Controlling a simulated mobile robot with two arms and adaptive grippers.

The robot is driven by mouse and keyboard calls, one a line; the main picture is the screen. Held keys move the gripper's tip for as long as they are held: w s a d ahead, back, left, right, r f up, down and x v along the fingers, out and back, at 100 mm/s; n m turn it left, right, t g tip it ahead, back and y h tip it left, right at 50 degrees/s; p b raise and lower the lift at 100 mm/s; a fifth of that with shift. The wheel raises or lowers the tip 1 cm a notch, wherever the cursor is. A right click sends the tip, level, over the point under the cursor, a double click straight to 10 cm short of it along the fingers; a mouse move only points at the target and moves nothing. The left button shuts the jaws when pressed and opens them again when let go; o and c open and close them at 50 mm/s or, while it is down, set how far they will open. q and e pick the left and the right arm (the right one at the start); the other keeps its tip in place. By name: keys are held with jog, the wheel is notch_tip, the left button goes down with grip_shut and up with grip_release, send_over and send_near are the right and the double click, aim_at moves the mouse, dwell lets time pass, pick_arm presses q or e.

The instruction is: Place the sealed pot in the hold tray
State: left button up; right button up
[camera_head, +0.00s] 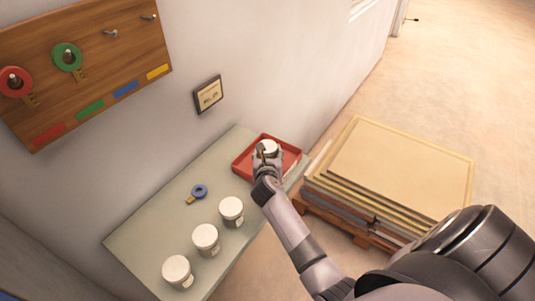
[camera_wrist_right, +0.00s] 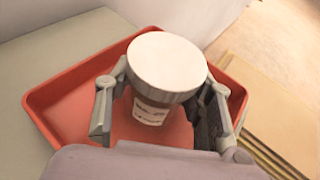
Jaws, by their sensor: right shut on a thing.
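A white-lidded pot (camera_head: 269,147) with a printed label is in my right gripper (camera_head: 266,155). In the right wrist view, the pot (camera_wrist_right: 166,66) stands roughly upright between the two fingers of my right gripper (camera_wrist_right: 160,112), which is shut on it. The red hold tray (camera_head: 246,171) lies at the far end of the grey table; its rim (camera_wrist_right: 42,98) surrounds the pot in the right wrist view. The pot is over or inside the tray; whether its base touches the tray floor cannot be told. My left gripper is not in view.
Several white-lidded pots, such as this one (camera_head: 231,210), stand along the table (camera_head: 150,222). A blue ring tag (camera_head: 200,190) lies beside them. A pallet of stacked sheets (camera_head: 400,165) stands right of the table. A wooden hook board (camera_head: 95,50) hangs on the wall.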

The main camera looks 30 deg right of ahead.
jog(key=shift+f, duration=0.1)
jog(key=o, duration=1.2)
jog(key=shift+c, duration=0.2)
jog(key=shift+s+a+r, duration=0.15)
jog(key=shift+s+r, duration=0.05)
jog(key=shift+s, duration=0.05)
jog(key=v, duration=1.1)
jog(key=shift+s+a+r+b, duration=0.1)
jog(key=shift+s+r+b, duration=0.1)
jog(key=shift+b, duration=0.1)
jog(key=shift+f, duration=0.1)
